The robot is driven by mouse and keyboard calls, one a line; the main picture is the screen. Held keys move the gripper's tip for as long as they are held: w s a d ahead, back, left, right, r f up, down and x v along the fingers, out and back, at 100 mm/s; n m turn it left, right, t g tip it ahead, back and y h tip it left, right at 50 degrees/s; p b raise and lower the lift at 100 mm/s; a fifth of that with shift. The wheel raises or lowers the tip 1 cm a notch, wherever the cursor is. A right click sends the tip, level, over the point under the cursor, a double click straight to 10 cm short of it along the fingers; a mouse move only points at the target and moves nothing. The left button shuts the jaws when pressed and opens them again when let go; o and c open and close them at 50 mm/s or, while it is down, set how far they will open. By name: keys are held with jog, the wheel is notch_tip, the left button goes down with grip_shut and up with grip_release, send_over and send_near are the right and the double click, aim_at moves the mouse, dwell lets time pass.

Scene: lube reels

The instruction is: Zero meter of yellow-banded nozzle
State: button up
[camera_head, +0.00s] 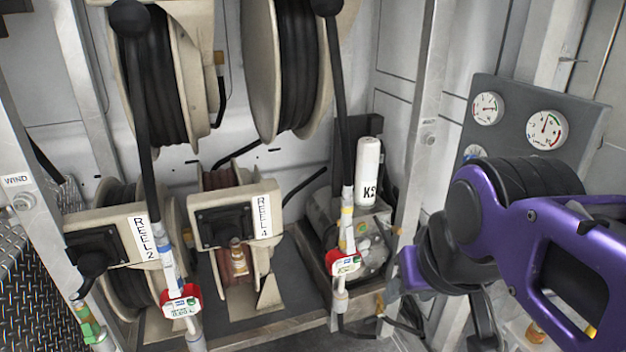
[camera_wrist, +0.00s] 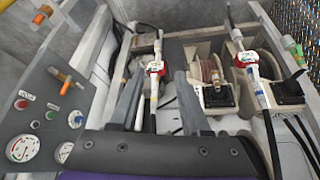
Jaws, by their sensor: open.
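The yellow-banded nozzle (camera_head: 346,218) hangs upright from a black hose, right of centre in the head view. Its red-and-white meter (camera_head: 344,263) sits just below the yellow band, with small coloured marks too small to read. In the head view my purple arm is at the right; the fingertips are not clear there.
A blue-banded nozzle with a similar meter (camera_head: 181,302) hangs to the left, and a green nozzle (camera_head: 92,330) farther left. A gauge panel (camera_head: 555,108) stands at the right, near my arm. Reels, a white K2 cylinder (camera_head: 368,172) and a metal post (camera_head: 420,120) are close by.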

grip_shut()
dwell(1.5)
